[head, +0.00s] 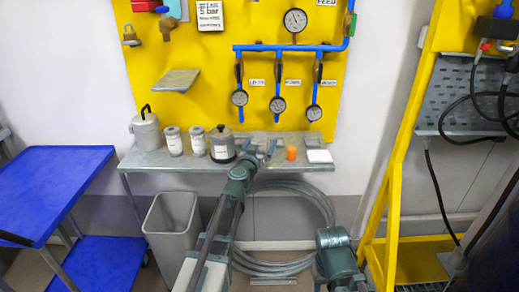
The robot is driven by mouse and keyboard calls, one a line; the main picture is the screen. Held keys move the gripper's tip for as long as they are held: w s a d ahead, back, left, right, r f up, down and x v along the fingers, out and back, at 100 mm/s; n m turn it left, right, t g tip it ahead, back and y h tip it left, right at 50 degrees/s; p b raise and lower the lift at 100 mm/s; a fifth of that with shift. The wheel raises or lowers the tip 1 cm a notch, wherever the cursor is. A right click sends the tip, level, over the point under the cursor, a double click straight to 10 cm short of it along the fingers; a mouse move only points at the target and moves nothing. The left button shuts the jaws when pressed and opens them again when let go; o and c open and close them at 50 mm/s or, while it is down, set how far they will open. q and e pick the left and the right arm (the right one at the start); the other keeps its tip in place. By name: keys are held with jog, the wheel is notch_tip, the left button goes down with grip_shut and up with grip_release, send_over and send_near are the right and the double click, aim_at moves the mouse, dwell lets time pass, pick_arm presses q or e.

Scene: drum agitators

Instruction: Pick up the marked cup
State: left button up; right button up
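Two grey cups with pale labels stand upright side by side on the grey metal shelf (160,160): a left labelled cup (173,141) and a right labelled cup (198,141). A wider grey pot with a dark lid and pale label (221,146) stands right of them. I cannot tell which one is the marked cup. My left gripper (262,149) is over the shelf, right of the dark-lidded pot and apart from the cups. Its fingers look spread, with nothing seen between them. Of my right arm only a green link shows; its gripper is not in view.
A lidded can with a black handle (146,132) stands at the shelf's left end. An orange object (291,154) and a white block (319,156) lie at the right. A yellow gauge panel (215,75) rises behind. A grey bin (173,228) and coiled hose (300,262) are below.

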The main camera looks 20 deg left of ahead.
pick_arm(q)
jog(key=shift+s, duration=0.1)
jog(key=c, duration=1.2)
jog(key=shift+c, duration=0.2)
jog(key=shift+r, duration=0.1)
pick_arm(e)
jog(key=shift+r, duration=0.1)
